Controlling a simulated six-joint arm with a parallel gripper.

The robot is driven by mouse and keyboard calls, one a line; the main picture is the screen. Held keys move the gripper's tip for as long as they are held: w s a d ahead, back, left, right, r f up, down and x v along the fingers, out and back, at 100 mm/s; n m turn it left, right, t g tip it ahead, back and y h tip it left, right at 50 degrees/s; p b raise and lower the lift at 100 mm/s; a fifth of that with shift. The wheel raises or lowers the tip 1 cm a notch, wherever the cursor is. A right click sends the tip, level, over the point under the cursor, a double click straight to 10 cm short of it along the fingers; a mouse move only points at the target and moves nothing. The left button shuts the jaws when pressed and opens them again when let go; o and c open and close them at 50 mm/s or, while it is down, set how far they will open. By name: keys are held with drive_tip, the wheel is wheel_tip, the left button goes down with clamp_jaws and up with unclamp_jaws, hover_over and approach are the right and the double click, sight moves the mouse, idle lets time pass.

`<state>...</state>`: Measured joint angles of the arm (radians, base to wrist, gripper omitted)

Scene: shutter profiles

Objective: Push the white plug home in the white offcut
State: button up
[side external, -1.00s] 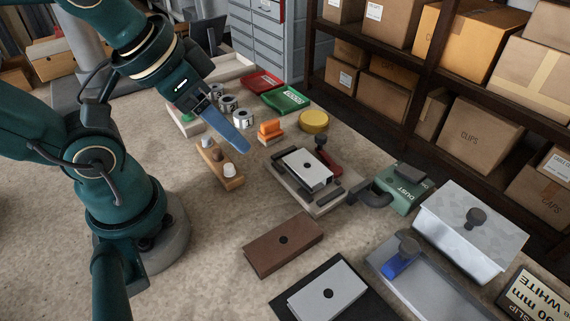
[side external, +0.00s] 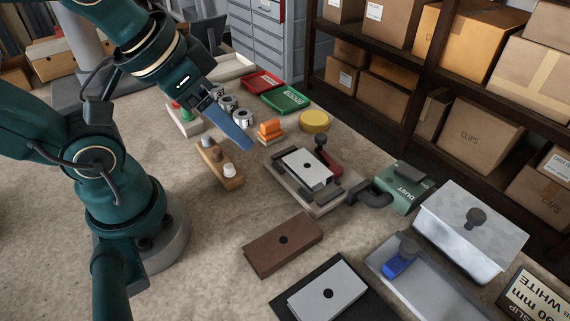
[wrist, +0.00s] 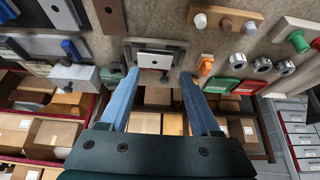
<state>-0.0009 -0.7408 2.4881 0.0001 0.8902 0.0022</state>
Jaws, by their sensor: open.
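The white plug (side external: 229,170) stands at the near end of a wooden rack, beside a brown and a grey plug. It also shows in the wrist view (wrist: 200,21). A white piece (side external: 302,165) with a dark hole lies in a grey fixture; it shows in the wrist view (wrist: 155,60). Another pale piece (side external: 312,299) with a dark hole lies on a black mat. I cannot tell which is the white offcut. My gripper (side external: 250,146) is open and empty, above the bench between rack and fixture. Its blue fingers stand apart in the wrist view (wrist: 160,78).
A brown block (side external: 270,256) with a dark hole lies before the fixture. An orange object (side external: 270,130), a yellow disc (side external: 314,121) and a green tray (side external: 286,99) stand behind. A green dust box (side external: 400,194) and metal box (side external: 465,240) stand to the right.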

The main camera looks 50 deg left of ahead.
drive_tip(key=n+g, duration=0.4)
drive_tip(key=g, duration=0.1)
hover_over(228, 165)
drive_tip(key=f, duration=0.5)
drive_tip(key=d+f, duration=0.1)
drive_tip(key=f, duration=0.1)
drive_tip(key=shift+w+f, duration=0.25)
drive_tip(key=shift+f, duration=0.05)
drive_tip(key=shift+s+a+f+g, duration=0.25)
drive_tip(key=shift+a+f+g, duration=0.15)
drive_tip(key=shift+f, duration=0.15)
drive_tip(key=shift+n, duration=0.3)
drive_tip(key=shift+f, duration=2.45)
clamp_jaws()
